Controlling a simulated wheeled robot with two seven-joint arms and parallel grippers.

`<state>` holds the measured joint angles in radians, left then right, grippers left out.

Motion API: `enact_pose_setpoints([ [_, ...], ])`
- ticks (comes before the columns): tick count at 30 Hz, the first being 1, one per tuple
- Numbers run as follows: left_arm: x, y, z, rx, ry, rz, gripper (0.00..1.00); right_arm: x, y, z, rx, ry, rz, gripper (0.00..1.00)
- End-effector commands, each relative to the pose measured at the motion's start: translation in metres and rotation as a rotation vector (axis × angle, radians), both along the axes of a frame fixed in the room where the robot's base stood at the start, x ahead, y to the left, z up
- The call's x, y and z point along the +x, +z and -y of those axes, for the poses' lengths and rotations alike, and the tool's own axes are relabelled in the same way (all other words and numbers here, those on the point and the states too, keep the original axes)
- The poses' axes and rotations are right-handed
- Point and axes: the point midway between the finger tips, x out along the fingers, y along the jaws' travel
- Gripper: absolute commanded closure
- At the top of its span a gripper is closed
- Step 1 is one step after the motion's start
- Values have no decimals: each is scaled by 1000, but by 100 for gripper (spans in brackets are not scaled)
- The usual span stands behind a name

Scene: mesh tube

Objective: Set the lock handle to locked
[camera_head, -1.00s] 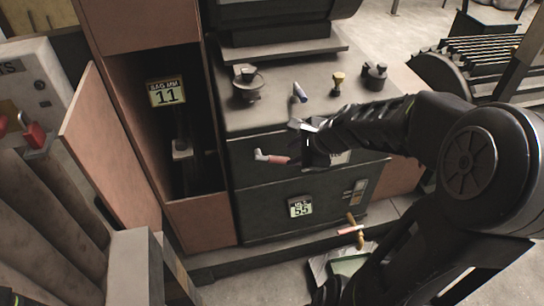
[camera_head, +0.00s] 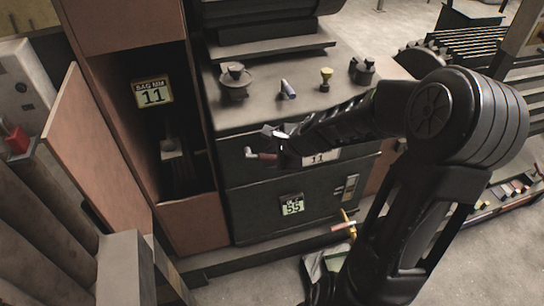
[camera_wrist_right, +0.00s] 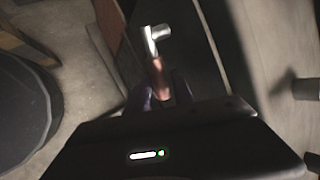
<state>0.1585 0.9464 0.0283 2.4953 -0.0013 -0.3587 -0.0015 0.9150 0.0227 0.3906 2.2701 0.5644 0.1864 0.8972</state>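The lock handle (camera_head: 262,154), with a pale metal elbow end and a reddish grip, sticks out to the left on the front of a dark cabinet. My right gripper (camera_head: 283,146) is at the handle's right end, in front of the cabinet. In the right wrist view the handle (camera_wrist_right: 157,75) runs down between dark, dim fingers, its silver end pointing away. Whether the fingers press on the grip cannot be told. The handle's inner end is hidden by the gripper. My left gripper is not in view.
A red-and-yellow handle (camera_head: 345,224) sits low right.

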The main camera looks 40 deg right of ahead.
Motion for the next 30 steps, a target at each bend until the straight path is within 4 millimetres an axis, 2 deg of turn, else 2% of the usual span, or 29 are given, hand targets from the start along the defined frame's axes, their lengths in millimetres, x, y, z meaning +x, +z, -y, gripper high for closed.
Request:
enact_pose_setpoints([
  [7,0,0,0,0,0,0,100,1,-1,0,0,0,0,71],
  [18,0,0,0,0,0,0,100,0,-1,0,0,0,0,100],
  [30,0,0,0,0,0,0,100,0,-1,0,1,1,0,100],
])
